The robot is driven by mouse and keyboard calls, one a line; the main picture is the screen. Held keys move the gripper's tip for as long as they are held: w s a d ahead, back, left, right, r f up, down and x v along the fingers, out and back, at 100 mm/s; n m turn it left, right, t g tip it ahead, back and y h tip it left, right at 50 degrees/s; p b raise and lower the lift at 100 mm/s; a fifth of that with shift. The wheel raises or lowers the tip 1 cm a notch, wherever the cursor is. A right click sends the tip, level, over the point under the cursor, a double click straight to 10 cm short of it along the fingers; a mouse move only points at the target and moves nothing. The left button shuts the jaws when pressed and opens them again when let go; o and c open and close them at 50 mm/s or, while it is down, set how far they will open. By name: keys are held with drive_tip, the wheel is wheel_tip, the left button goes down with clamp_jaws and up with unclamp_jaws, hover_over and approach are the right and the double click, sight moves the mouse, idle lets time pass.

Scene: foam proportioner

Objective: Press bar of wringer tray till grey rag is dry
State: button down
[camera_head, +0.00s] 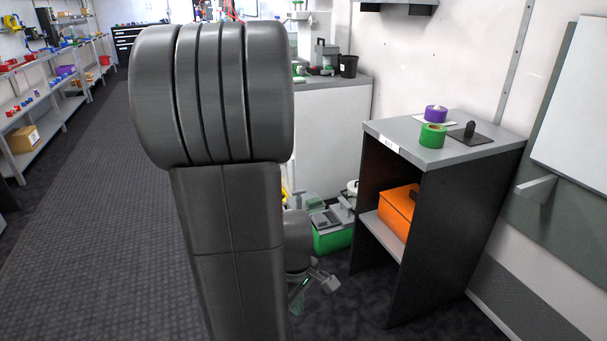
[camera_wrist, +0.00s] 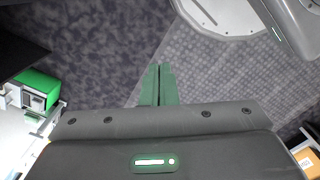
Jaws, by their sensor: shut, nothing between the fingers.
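A green tub (camera_head: 333,239) stands on the floor behind my arm in the camera_head view. A grey tray-like fitting with raised parts (camera_head: 326,218) sits on top of it. It looks like the wringer tray, but I cannot make out its bar. I cannot pick out a grey rag. My gripper (camera_head: 328,284) is low in front of the tub, partly behind my arm, and apart from the tub. In the camera_wrist view its green fingers (camera_wrist: 158,86) are together and empty, over the dark floor.
A dark cabinet (camera_head: 450,150) on the right holds an orange box (camera_head: 398,211) on its shelf, with green tape (camera_head: 432,136) and purple tape (camera_head: 436,113) on top. A white counter (camera_head: 330,130) stands behind. My arm blocks the middle. The carpet to the left is clear.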

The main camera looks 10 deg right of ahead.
drive_tip(key=w+d+f+n+b, duration=0.1)
drive_tip(key=w+d+f+n, duration=0.2)
drive_tip(key=w+f+n, duration=0.5)
drive_tip(key=w+d+f+n, duration=0.2)
drive_tip(key=w+f+n, duration=0.6)
drive_tip(key=f, duration=0.9)
drive_tip(key=shift+w+d+n+b, duration=0.3)
drive_tip(key=shift+w+d+b, duration=0.1)
drive_tip(key=shift+w, duration=0.55)
drive_tip(key=shift+r, duration=0.1)
